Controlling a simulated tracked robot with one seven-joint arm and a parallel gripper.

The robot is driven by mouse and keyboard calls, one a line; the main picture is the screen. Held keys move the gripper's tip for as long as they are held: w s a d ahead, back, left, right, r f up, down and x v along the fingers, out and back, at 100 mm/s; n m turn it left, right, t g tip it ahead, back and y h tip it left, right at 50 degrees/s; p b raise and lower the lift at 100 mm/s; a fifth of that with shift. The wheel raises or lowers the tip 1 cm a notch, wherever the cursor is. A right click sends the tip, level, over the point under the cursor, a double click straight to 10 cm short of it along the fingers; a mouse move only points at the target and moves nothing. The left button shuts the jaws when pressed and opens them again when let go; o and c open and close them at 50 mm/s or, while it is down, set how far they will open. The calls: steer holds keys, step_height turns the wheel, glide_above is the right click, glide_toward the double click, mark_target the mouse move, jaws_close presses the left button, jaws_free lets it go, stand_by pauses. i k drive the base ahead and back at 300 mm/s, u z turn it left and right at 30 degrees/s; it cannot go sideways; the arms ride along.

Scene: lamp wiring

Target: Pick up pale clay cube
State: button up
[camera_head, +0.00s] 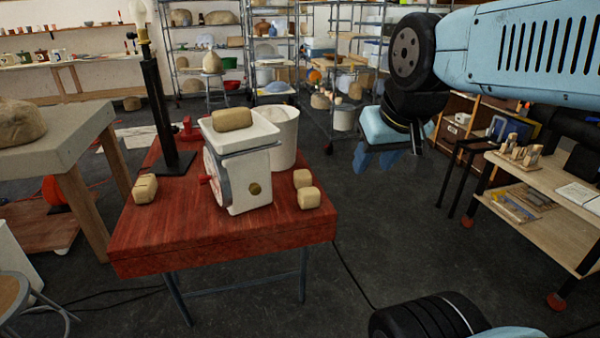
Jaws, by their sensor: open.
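Two small pale clay cubes sit on the right side of the red wooden table: one cube (303,178) a little farther back, the other cube (309,198) nearer the front, close together. I cannot tell which one the task means. A similar pale block (146,189) with dark marks on top lies at the table's left side. My gripper (376,160) hangs in the air to the right of the table, pointing down, open and empty, apart from the cubes. Its blue fingers are partly blurred against the dark floor.
On the red table (210,250) stand a white machine (245,190) with a larger clay block (232,119) in its tray, a white bucket (284,135) and a tall black lamp stand (158,100). A wooden workbench (550,230) stands right; dark floor lies between.

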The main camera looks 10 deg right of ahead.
mark_target(302, 178)
steer(key=i, duration=0.85)
steer(key=u, duration=0.05)
